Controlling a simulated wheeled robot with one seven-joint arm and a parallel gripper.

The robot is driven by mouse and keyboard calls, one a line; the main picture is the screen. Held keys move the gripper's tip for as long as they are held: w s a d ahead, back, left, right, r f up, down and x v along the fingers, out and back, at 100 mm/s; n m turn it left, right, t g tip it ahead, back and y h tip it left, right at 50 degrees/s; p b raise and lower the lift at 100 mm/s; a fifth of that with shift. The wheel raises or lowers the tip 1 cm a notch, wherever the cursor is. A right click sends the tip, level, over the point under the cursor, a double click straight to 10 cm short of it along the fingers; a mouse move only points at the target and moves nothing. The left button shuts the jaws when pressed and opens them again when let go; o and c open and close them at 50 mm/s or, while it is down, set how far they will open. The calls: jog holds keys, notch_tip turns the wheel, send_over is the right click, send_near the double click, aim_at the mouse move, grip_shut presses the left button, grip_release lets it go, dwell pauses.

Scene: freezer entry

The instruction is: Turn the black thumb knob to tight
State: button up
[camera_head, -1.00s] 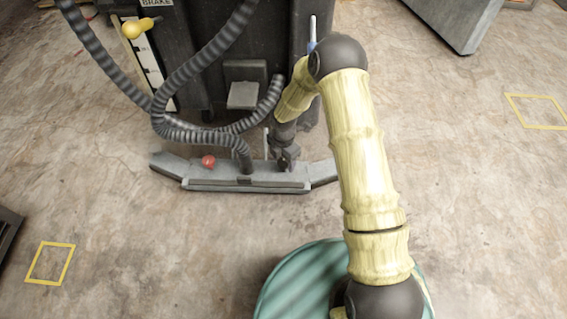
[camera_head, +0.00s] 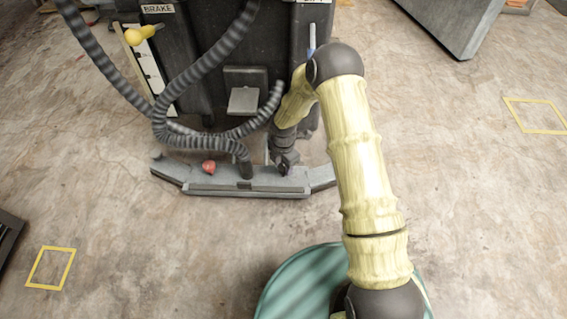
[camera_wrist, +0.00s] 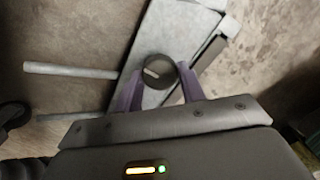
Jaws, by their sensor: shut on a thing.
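The black thumb knob (camera_wrist: 157,70) is a round dark cap with a short pale mark on its top, on a grey bar (camera_wrist: 168,35). The mark lies slanted across the left part of the cap in the wrist view. My gripper (camera_wrist: 160,78) has its two purple fingers on either side of the knob and is shut on it. In the head view my gripper (camera_head: 284,164) points down at the right part of the grey squeegee bar (camera_head: 225,188). It hides the knob there. No tight marking is readable.
A red knob (camera_head: 208,167) stands on the left of the bar. A yellow knob (camera_head: 140,34) is at upper left.

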jog(key=m+p, duration=0.1)
jog(key=p, duration=0.1)
jog(key=m+p, duration=0.2)
jog(key=shift+r+p, duration=0.3)
jog(key=shift+p, duration=0.1)
jog(key=m+p, duration=0.4)
jog(key=shift+m+p, duration=0.35)
jog(key=shift+m, duration=0.05)
jog(key=m+p, duration=0.3)
jog(key=m, duration=0.1)
jog(key=shift+f+m, duration=0.15)
jog(key=shift+m, duration=0.15)
jog(key=m+p, duration=0.2)
jog(key=m, duration=0.2)
jog(key=shift+p, duration=0.35)
jog(key=m+p, duration=0.1)
jog(key=m, duration=0.4)
jog(key=shift+f+p, duration=0.1)
jog(key=shift+p, duration=0.2)
jog(key=m+p, duration=0.1)
jog(key=m, duration=0.3)
jog(key=shift+m, duration=0.3)
jog(key=m, duration=0.9)
jog(key=shift+p, duration=0.3)
jog(key=shift+m, duration=0.3)
